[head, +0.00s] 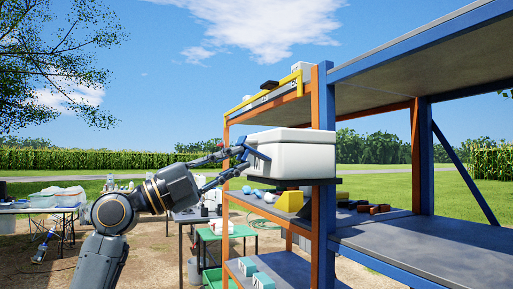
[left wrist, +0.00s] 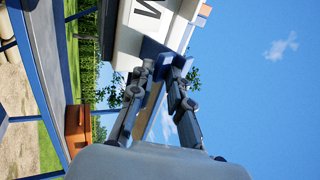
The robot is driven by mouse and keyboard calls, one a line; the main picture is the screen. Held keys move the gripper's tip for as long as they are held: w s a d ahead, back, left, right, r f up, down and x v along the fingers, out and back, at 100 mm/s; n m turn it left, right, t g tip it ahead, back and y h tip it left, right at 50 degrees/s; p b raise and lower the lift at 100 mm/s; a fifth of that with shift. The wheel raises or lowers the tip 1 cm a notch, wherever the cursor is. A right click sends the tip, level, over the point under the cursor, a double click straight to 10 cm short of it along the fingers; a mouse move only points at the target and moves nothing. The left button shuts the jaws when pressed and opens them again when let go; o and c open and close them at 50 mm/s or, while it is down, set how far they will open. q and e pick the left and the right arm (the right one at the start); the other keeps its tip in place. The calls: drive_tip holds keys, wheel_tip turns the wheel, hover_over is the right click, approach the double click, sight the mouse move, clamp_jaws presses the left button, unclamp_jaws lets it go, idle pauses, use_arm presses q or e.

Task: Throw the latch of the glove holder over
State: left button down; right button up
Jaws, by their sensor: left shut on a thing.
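My left gripper (head: 243,153) reaches in from the left at that end. In the left wrist view the white box (left wrist: 128,35) carries dark lettering, cut off at the top. There my two fingers (left wrist: 168,68) are closed on the blue latch (left wrist: 152,104), partly hiding it. My right gripper is not in view.
A yellow block (head: 290,201) and small items lie on the shelf below. A table with bins (head: 45,200) stands far left.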

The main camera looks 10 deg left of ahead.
use_arm(q)
drive_tip(key=shift+w+d+f, duration=0.2)
drive_tip(key=shift+d+f, duration=0.15)
drive_tip(key=shift+f, duration=0.15)
drive_tip(key=f+b, duration=0.1)
drive_tip(key=b, duration=0.1)
drive_tip(key=shift+b, duration=0.35)
drive_tip(key=c, duration=1.4)
unclamp_jaws()
drive_tip(key=shift+c, duration=0.2)
drive_tip(key=shift+o, duration=0.4)
drive_tip(key=shift+w+d, duration=0.2)
drive_tip(key=shift+d, duration=0.1)
drive_tip(key=shift+a, duration=0.1)
drive_tip(key=v, duration=1.2)
